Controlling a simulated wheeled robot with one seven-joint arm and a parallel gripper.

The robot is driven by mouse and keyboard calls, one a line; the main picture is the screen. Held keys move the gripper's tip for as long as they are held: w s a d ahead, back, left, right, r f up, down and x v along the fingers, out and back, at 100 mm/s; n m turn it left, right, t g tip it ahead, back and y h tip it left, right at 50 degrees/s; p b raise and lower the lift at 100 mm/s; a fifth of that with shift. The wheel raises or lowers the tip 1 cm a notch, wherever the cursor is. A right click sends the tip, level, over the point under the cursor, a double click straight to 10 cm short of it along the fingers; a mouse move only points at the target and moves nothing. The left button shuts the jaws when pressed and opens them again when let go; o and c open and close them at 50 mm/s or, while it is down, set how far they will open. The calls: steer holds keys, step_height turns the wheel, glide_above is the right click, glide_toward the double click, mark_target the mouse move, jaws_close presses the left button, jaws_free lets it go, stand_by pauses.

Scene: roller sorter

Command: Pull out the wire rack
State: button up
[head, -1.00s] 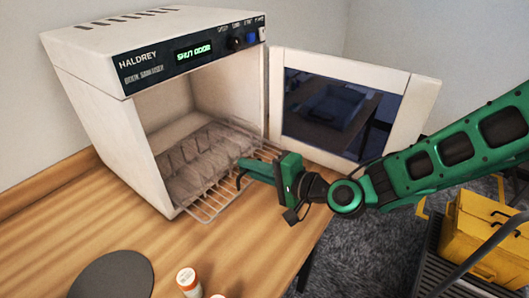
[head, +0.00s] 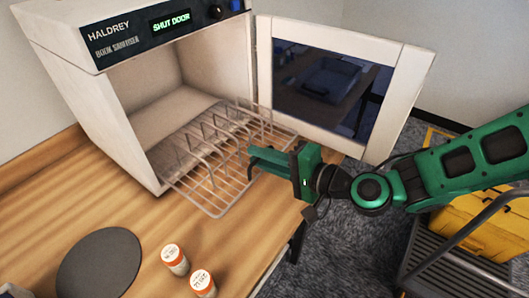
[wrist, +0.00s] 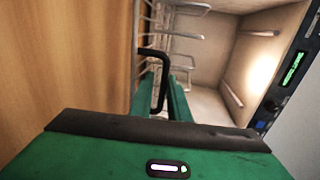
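The wire rack (head: 213,208), a grey metal grid with upright loops, sticks well out of the open white cabinet (head: 118,95), with its rear part still inside. My gripper (head: 253,162) is at the rack's front edge, to its right in the head view. In the wrist view, my green fingers (wrist: 164,98) stand on either side of a dark loop-shaped handle (wrist: 159,54) at the rack's front and appear closed on it. The exact finger contact is partly hidden. Rack wires (wrist: 185,36) show beyond the handle.
The cabinet door (head: 336,88) is swung open to the right, behind my gripper. A dark round mat (head: 99,263) and two orange-and-white bottles (head: 175,260) (head: 202,284) are on the wooden counter (head: 130,212). A yellow case (head: 478,225) is at lower right.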

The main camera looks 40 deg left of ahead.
steer(key=shift+o, duration=0.5)
steer(key=shift+r, duration=0.1)
steer(key=shift+w+d, duration=0.1)
steer(key=shift+d, duration=0.1)
steer(key=v, duration=1)
steer(key=shift+d, duration=0.2)
